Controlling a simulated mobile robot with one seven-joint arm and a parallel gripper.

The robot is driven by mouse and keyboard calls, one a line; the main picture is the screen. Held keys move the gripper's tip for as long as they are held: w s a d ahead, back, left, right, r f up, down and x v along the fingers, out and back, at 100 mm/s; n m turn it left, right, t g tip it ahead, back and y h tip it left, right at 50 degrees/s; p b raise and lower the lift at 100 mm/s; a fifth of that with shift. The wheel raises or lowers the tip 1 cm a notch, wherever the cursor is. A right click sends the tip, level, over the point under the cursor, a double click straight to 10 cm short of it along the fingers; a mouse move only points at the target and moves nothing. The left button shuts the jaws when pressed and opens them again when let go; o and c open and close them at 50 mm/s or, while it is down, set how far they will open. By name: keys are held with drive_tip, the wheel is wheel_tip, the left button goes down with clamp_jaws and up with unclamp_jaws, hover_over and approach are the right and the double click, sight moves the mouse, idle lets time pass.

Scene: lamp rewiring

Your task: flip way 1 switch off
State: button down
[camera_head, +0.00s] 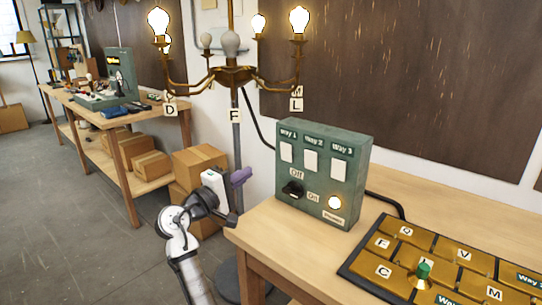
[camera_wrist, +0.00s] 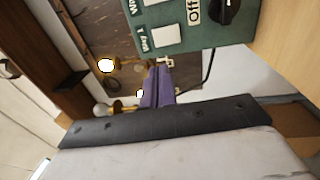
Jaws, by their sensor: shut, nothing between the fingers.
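The green switch box (camera_head: 318,172) stands on the wooden table, with white rockers labelled way 1, Way 2 and Way 3. The way 1 rocker (camera_head: 287,152) is leftmost; it also shows in the wrist view (camera_wrist: 167,37). I cannot tell which way it is tipped. Below it is a black knob (camera_head: 293,189) between Off and On labels; the knob also shows in the wrist view (camera_wrist: 229,9). A round lamp (camera_head: 335,202) on the box glows. My gripper (camera_head: 241,176), with purple fingers, is shut and empty, left of the box and apart from it. Its fingers also show in the wrist view (camera_wrist: 157,87).
A brass chandelier (camera_head: 233,75) hangs above, with several bulbs lit and others dark. A tray of brass lettered tiles (camera_head: 430,262) lies on the table at right. Cardboard boxes (camera_head: 199,159) stand behind my gripper. A black cable (camera_head: 385,199) runs from the box.

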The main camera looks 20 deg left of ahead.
sight(285, 147)
drive_tip(key=p+x, duration=0.4)
drive_tip(key=x, duration=1)
drive_tip(key=shift+p, duration=0.4)
drive_tip(key=shift+w+r, duration=0.1)
drive_tip(key=shift+d, duration=0.1)
